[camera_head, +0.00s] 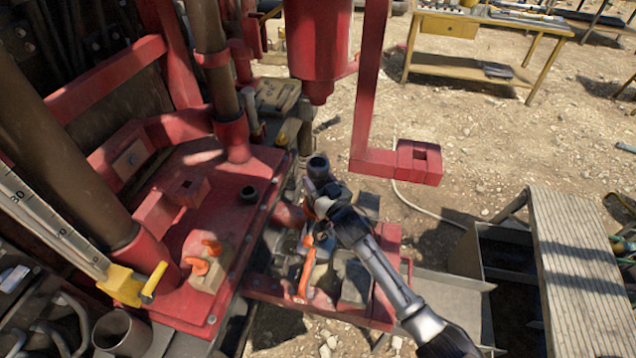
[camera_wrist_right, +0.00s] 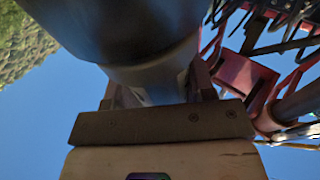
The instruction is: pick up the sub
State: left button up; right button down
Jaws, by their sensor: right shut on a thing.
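The sub is a dark grey hollow cylinder (camera_head: 318,168) standing in my right gripper (camera_head: 326,192), its open top facing up. It is held above the red rig deck's right edge. In the right wrist view the sub (camera_wrist_right: 140,35) is large and close, dark with a lighter narrower part between the jaws. The right gripper's jaws (camera_wrist_right: 168,92) are shut on that narrower part. The sub's far end lies outside the wrist view. My left gripper is not in view.
A red hanging arm (camera_head: 400,160) stands close to the right. A grey grated walkway (camera_head: 580,260) is at the right, and a yellow workbench (camera_head: 480,45) stands behind over open gravel.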

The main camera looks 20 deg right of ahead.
notch_tip(320, 180, up, 4)
jog(key=shift+f, duration=0.1)
jog(key=s+d+r+p, duration=0.1)
jog(key=s+d+r, duration=0.15)
jog(key=d, duration=0.25)
jog(key=s+d+r+p, duration=0.1)
jog(key=s+d+r, duration=0.1)
jog(key=d+r, duration=0.3)
jog(key=n+y, duration=0.1)
jog(key=y, duration=0.1)
send_near(324, 178)
jog(key=a+f, duration=0.1)
jog(key=a, duration=0.1)
jog(key=s+a+r+m+h, duration=0.1)
jog(key=s+r+m+h, duration=0.2)
jog(key=s+r, duration=0.6)
notch_tip(324, 178, up, 3)
jog(key=h, duration=0.2)
jog(key=shift+s+a+h, duration=0.3)
jog(key=shift+a+h, duration=0.1)
